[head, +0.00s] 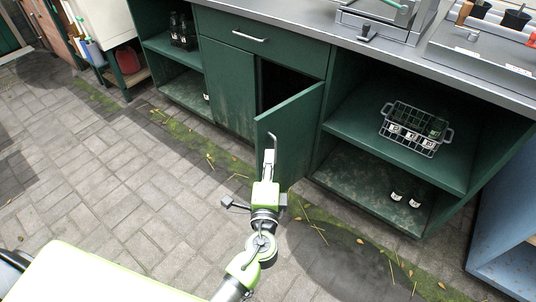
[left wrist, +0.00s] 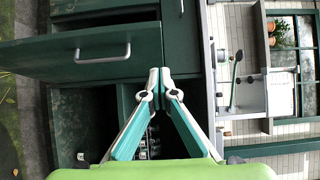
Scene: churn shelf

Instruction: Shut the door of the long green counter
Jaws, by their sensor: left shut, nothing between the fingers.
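The long green counter (head: 228,78) runs along the back. Its green door (head: 296,122) stands partly open, hinged on its right side, with a dark gap behind its free left edge. A grey bar handle (head: 272,141) is on the door's outer face near that edge. My left gripper (head: 268,160) is in front of the door's outer face, close to the handle; I cannot tell whether it touches. In the left wrist view its two fingers (left wrist: 160,74) meet at the tips with nothing between them, over green panels. My right gripper is not in view.
A closed drawer (head: 262,42) is above the opening. Open shelves to the right hold a wire basket (head: 414,130) and small bottles (head: 407,197). Another bottle carrier (head: 183,32) is on the left shelf. The paved floor (head: 120,170) in front is mostly clear.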

